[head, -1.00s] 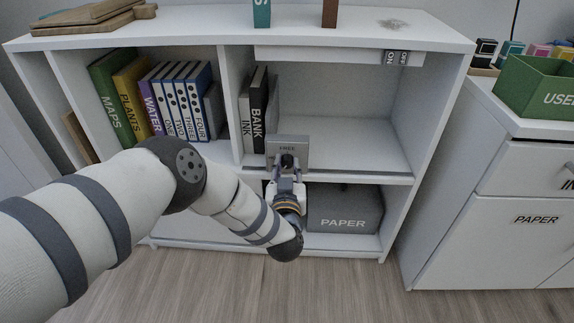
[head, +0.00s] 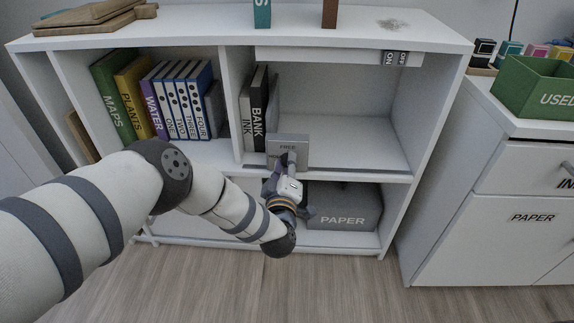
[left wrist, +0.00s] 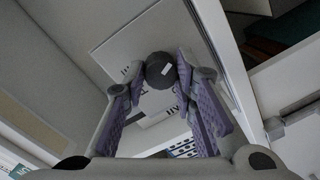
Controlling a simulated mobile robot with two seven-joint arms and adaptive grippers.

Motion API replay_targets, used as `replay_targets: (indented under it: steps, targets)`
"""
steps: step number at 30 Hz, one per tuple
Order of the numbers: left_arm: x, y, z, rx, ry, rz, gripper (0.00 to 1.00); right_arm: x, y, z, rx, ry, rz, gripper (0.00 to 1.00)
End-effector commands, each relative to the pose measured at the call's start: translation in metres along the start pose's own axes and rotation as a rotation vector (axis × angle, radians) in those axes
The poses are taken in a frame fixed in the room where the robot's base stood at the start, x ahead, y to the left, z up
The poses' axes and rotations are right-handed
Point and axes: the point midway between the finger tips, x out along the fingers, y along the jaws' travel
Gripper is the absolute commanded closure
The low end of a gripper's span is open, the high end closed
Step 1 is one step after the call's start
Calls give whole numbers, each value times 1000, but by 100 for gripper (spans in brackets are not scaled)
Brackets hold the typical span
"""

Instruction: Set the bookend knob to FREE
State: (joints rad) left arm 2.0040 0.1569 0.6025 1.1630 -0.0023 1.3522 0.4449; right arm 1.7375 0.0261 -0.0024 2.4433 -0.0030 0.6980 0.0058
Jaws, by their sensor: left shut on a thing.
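The bookend is a grey upright plate (head: 300,142) at the front of the middle shelf, with the word FREE near its top. Its knob (left wrist: 158,80) is dark and round with a short white mark, seen in the left wrist view. My left gripper (head: 286,164) is in front of the plate, rolled over, and shut on the knob. In the left wrist view its purple-padded fingers (left wrist: 160,68) lie on either side of the knob. Lettering beside the knob is partly covered by the fingers. In the head view the gripper hides most of the knob. My right gripper is not in view.
A grey PAPER box (head: 343,206) sits below. A white cabinet (head: 500,200) stands at right.

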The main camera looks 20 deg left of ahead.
Motion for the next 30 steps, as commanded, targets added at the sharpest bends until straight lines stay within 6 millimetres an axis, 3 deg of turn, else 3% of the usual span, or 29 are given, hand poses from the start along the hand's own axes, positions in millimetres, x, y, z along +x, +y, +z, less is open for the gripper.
replay_targets:
  steps: [30]
  targets:
    - [0,-4,1,-962,-38,44,100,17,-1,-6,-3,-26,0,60]
